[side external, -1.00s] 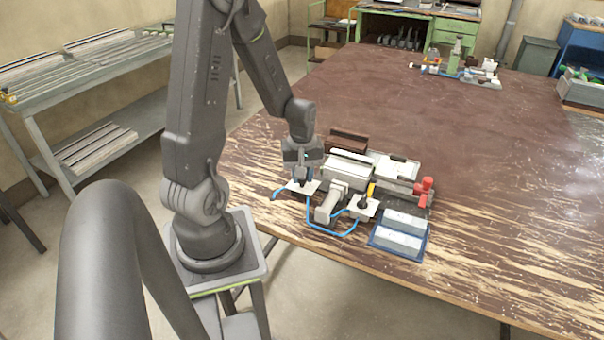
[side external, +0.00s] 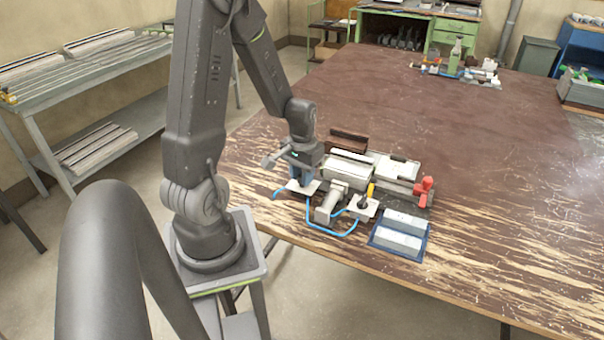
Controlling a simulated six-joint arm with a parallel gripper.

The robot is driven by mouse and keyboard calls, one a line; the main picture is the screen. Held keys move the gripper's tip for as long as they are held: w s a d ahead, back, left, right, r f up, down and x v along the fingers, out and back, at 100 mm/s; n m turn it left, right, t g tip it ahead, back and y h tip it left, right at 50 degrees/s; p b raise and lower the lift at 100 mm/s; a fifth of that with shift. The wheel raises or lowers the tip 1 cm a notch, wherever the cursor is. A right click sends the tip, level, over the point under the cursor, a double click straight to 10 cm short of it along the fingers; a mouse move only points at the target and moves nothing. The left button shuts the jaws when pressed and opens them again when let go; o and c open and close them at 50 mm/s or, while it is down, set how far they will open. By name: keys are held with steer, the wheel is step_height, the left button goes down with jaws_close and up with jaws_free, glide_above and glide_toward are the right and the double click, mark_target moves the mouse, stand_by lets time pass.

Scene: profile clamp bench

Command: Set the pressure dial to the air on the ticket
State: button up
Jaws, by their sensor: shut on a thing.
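My gripper (side external: 299,181) points down over a small white plate (side external: 312,186) with a blue hose, at the left of the clamp fixture. Its fingers are shut on the pressure dial, which they and the wrist hide. The dial's scale and pointer cannot be read. The ticket cannot be made out for certain in this view, and no air value is legible.
The clamp fixture (side external: 345,166) stands just right of my gripper. Nearby are a lever valve (side external: 364,202) with a yellow part, a red handle (side external: 424,190) and a blue tray (side external: 374,241) with grey blocks. The table (side external: 480,150) is mostly clear beyond.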

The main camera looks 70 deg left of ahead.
steer(key=shift+m, duration=0.4)
steer(key=o, duration=0.9)
steer(key=shift+o, duration=0.2)
steer(key=shift+r, duration=0.1)
step_height(320, 180, up, 14)
steer(key=shift+f, duration=0.2)
steer(key=s+d+r+m+t, duration=0.2)
steer(key=d+r+m, duration=0.1)
steer(key=d, duration=0.7)
steer(key=s+d+r+m+t, duration=0.2)
steer(key=d+r+t, duration=0.1)
steer(key=d, duration=0.7)
steer(key=shift+d+r+m+t, duration=0.3)
steer(key=shift+d+r+m, duration=0.1)
steer(key=shift+r, duration=0.4)
